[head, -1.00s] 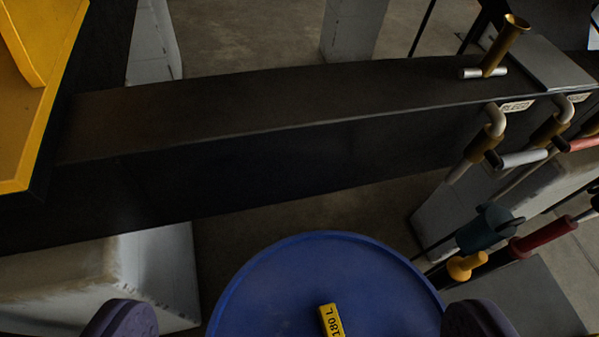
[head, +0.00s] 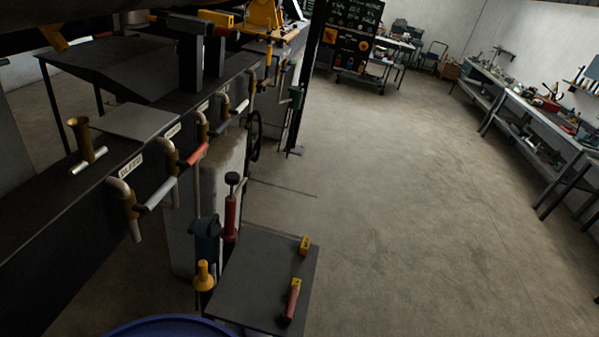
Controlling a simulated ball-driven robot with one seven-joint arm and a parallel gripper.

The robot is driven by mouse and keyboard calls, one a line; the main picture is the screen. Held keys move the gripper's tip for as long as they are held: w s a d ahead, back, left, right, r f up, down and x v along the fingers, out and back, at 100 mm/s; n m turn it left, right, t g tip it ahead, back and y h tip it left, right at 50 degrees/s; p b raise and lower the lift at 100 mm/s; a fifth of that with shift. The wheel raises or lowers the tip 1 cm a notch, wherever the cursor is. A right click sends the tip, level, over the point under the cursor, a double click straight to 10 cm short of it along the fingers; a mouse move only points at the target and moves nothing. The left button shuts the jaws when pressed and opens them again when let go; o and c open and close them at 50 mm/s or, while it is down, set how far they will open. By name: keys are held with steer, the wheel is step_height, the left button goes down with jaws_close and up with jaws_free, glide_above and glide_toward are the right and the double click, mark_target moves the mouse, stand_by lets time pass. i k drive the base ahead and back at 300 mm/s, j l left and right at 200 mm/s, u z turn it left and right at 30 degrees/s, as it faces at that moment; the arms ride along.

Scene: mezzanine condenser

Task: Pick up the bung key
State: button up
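I cannot tell for sure which thing is the bung key. A brass tube with a silver crossbar (head: 82,143) stands on the dark beam at the left. A short red-handled piece with a yellow end (head: 291,301) lies on a small dark grey table (head: 255,270) at the lower middle. A yellow block (head: 304,245) sits on the same table, near its far right corner. The rim of a blue drum (head: 170,327) shows at the bottom edge. My gripper is not in view, so its distance to these things is hidden.
Pipe valves with silver and red levers (head: 160,192) stick out from the dark beam (head: 50,215). A red pump-like tool (head: 231,215) and a teal tool (head: 206,240) stand beside the small table. Open concrete floor (head: 410,190) lies to the right, with workbenches (head: 540,120) beyond.

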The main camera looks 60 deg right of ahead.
mark_target(290, 308)
steer(key=z, duration=1.55)
steer(key=u, duration=1.05)
steer(key=k+l+u, duration=0.4)
steer(key=k, duration=0.15)
steer(key=k+u, duration=0.35)
steer(key=k, duration=0.2)
steer(key=z, duration=1.2)
steer(key=i+z, duration=0.35)
steer(key=i, duration=1)
